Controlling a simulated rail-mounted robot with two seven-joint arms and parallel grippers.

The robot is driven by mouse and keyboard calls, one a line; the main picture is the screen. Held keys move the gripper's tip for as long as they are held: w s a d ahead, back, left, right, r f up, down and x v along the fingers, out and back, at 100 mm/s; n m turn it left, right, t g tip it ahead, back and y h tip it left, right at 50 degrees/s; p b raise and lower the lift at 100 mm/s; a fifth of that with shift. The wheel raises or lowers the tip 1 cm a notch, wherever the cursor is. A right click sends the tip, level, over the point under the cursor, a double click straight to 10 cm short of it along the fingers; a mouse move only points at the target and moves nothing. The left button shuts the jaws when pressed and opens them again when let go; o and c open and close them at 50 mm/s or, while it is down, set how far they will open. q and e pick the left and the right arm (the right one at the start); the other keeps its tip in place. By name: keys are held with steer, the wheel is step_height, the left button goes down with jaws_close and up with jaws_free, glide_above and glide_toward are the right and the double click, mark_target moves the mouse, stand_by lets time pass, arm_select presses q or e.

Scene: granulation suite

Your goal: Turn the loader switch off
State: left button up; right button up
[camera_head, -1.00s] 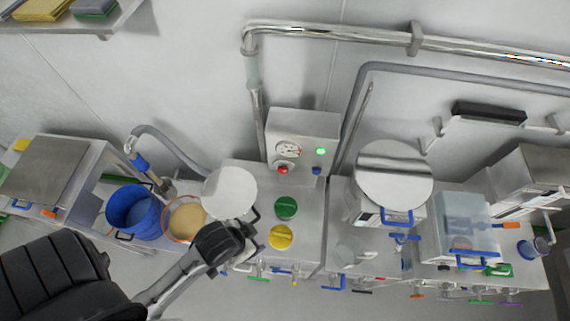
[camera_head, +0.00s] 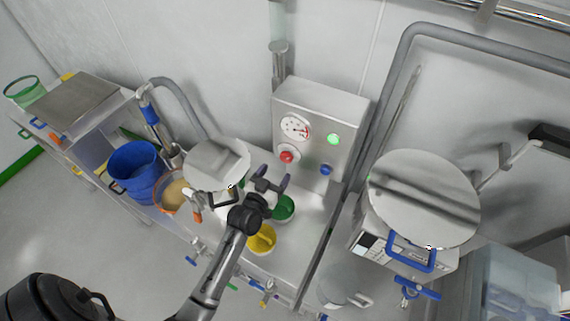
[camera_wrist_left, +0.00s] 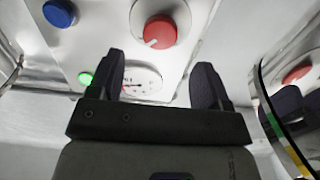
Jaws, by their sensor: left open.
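A grey control box (camera_head: 318,112) stands at the back of the bench and carries a round red knob (camera_head: 287,157), which I take to be the loader switch. In the left wrist view the red knob (camera_wrist_left: 160,32) has a pale pointer mark toward its lower left. A green lamp (camera_head: 333,139), a blue button (camera_head: 326,170) and a dial gauge (camera_head: 295,127) share the panel. My left gripper (camera_head: 275,176) is open and empty in front of and just below the knob. In the left wrist view its fingers (camera_wrist_left: 159,75) are apart, with the knob beyond them. No right gripper shows.
A round silver lid (camera_head: 217,163) stands close left of my gripper. A blue bucket (camera_head: 137,170) is to the left. A larger round lid (camera_head: 424,198) is to the right.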

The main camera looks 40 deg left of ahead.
mark_target(285, 159)
arm_select(q)
steer(key=shift+x, duration=3.75)
steer(key=c, duration=0.9)
